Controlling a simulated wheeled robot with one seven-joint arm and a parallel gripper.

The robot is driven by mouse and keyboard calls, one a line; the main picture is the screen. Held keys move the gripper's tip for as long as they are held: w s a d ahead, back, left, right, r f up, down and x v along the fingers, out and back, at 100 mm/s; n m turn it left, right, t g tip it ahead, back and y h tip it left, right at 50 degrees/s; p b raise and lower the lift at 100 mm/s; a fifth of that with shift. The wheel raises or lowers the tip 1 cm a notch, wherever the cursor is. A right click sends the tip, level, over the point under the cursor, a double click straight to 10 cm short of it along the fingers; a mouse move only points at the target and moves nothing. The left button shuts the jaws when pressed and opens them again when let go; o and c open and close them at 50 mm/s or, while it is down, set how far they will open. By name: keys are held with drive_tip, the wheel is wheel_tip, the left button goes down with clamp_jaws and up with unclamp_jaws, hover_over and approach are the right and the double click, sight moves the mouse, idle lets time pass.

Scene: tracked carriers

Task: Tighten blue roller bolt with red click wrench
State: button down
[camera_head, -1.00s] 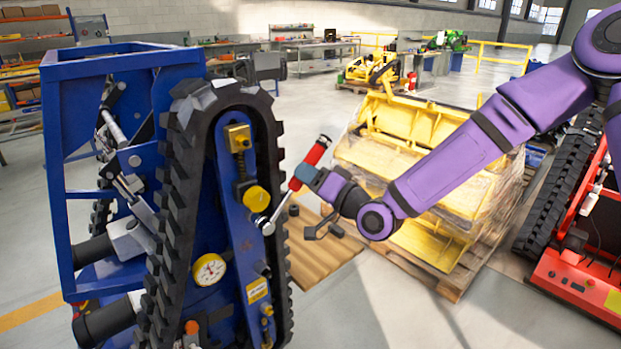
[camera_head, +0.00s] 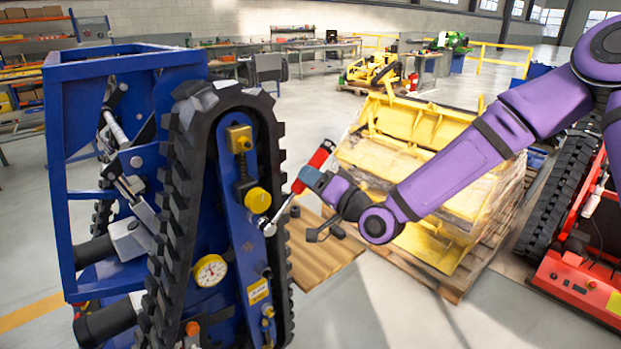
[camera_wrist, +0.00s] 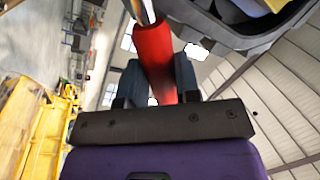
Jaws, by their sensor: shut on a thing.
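The blue tracked carrier (camera_head: 110,62) stands at the left, its black track (camera_head: 172,200) upright around a blue side frame. A red-handled click wrench (camera_head: 314,166) slants down to the left. Its silver head (camera_head: 267,227) is at the side frame, just below a round yellow roller (camera_head: 258,200); the bolt under it is hidden, and I cannot tell how it is seated. My gripper (camera_head: 312,177) is shut on the wrench's handle. In the wrist view the red handle (camera_wrist: 153,50) runs up between the dark fingers of my gripper (camera_wrist: 155,80).
A wooden board (camera_head: 320,255) lies on the floor below my gripper. A yellow machine part on a pallet (camera_head: 450,285) stands behind my arm. A red tracked machine (camera_head: 575,280) is at the right. Floor at front centre is clear.

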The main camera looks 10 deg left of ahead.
drive_tip(key=shift+w+d+f+m+t, duration=0.35)
drive_tip(key=shift+f+m, duration=0.2)
drive_tip(key=shift+m, duration=0.15)
drive_tip(key=shift+w+d+f+m, duration=0.15)
drive_tip(key=shift+w+f+m, duration=0.1)
drive_tip(key=shift+f+m, duration=0.4)
idle(0.3)
drive_tip(key=shift+w+d+f+m+t, duration=0.2)
drive_tip(key=shift+f+m+t, duration=0.15)
drive_tip(key=shift+f+m, duration=0.35)
drive_tip(key=shift+s+a+r+n, duration=0.1)
drive_tip(key=shift+r+n, duration=0.15)
drive_tip(key=shift+r, duration=0.15)
